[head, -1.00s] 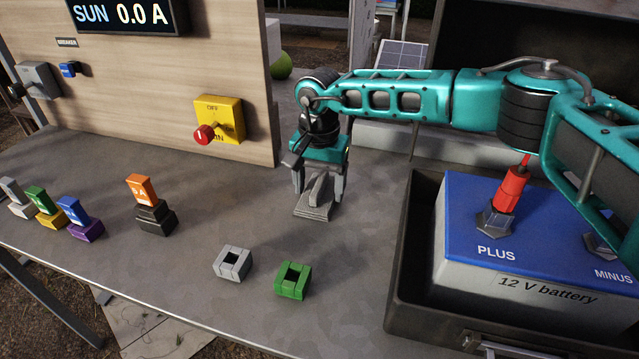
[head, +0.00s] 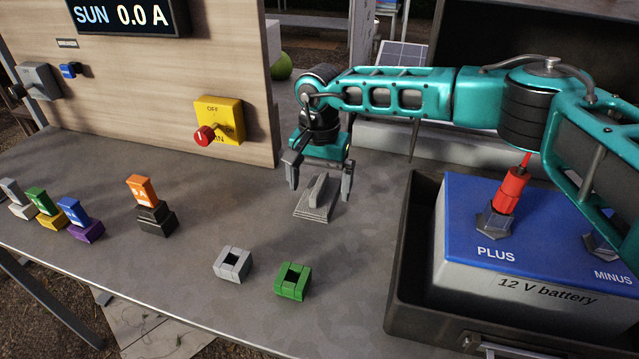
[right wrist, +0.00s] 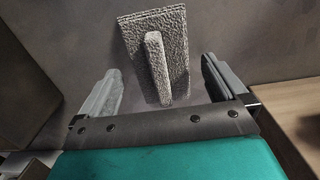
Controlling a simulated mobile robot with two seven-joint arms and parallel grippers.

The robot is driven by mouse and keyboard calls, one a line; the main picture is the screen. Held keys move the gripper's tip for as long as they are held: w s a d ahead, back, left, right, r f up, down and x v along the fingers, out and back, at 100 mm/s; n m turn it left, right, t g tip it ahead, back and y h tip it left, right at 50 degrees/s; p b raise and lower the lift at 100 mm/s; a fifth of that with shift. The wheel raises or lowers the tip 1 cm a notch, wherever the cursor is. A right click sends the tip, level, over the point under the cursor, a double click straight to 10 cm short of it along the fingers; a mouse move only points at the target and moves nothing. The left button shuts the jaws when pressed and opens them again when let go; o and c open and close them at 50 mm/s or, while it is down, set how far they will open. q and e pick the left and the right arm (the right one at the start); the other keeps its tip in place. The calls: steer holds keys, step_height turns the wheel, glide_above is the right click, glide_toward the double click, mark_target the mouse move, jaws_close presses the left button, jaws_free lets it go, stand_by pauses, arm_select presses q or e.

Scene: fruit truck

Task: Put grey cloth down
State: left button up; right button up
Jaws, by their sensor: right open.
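The grey cloth (head: 312,207) lies flat on the grey table, with a raised ridge along its middle. It also shows in the right wrist view (right wrist: 177,55), between and beyond the fingers. My right gripper (head: 319,190) is open just above and behind the cloth, with a finger to each side of the ridge and a gap between each finger and the ridge. The open fingers also show in the right wrist view (right wrist: 165,85). My left gripper is in neither view.
A grey block (head: 232,264) and a green block (head: 293,281) sit in front of the cloth. An open case (head: 398,300) with a blue-topped battery (head: 455,225) stands at right. A wooden panel with a yellow switch (head: 226,119) stands behind left. Coloured fuses (head: 141,190) stand at left.

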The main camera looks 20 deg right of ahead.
mark_target(319, 184)
step_height(319, 184, up, 11)
steer(key=shift+r, duration=0.2)
stand_by(0.4)
